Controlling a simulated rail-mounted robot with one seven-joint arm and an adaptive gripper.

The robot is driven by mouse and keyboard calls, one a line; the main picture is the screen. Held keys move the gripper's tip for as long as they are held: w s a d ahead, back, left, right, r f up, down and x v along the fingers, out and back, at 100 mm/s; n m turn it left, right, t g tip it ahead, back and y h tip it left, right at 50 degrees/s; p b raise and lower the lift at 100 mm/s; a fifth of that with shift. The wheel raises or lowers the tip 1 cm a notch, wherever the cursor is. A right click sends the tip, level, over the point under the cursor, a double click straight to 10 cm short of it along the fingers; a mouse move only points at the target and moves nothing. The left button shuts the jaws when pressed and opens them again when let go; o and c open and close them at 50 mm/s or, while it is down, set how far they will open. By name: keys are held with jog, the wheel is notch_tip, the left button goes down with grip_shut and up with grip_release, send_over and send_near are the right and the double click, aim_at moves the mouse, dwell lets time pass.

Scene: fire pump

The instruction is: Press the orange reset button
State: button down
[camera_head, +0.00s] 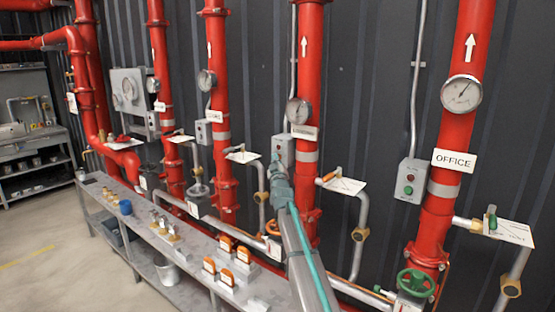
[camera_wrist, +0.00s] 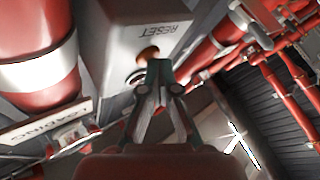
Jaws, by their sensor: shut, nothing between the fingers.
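The orange reset button (camera_wrist: 149,53) shows in the wrist view on a grey control box (camera_wrist: 120,30) with the word RESET, seen upside down. My gripper (camera_wrist: 158,66) is shut and empty. Its fingertips appear right at the button and cover part of it; I cannot tell whether they touch or press it. In the head view my gripper (camera_head: 276,162) is in front of the grey box (camera_head: 287,147) beside the red pipe labelled LOADING (camera_head: 305,132). The button is hidden there behind my gripper.
A red pipe (camera_wrist: 35,60) is close on the left in the wrist view. Pressure gauges (camera_head: 298,110), a bent grey pipe (camera_head: 363,215) and a green valve wheel (camera_head: 416,284) stand nearby. A grey bench (camera_head: 190,262) with several orange-topped parts runs below.

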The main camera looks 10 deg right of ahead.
jog(key=shift+s+a+p, duration=0.6)
jog(key=shift+a+p, duration=0.05)
jog(key=shift+p, duration=0.35)
jog(key=s+a+p, duration=0.1)
jog(key=a+p, duration=0.1)
jog(key=s+a+p, duration=0.1)
jog(key=s+p, duration=0.1)
jog(key=shift+s+a, duration=0.2)
jog(key=shift+a, duration=0.2)
dwell(0.4)
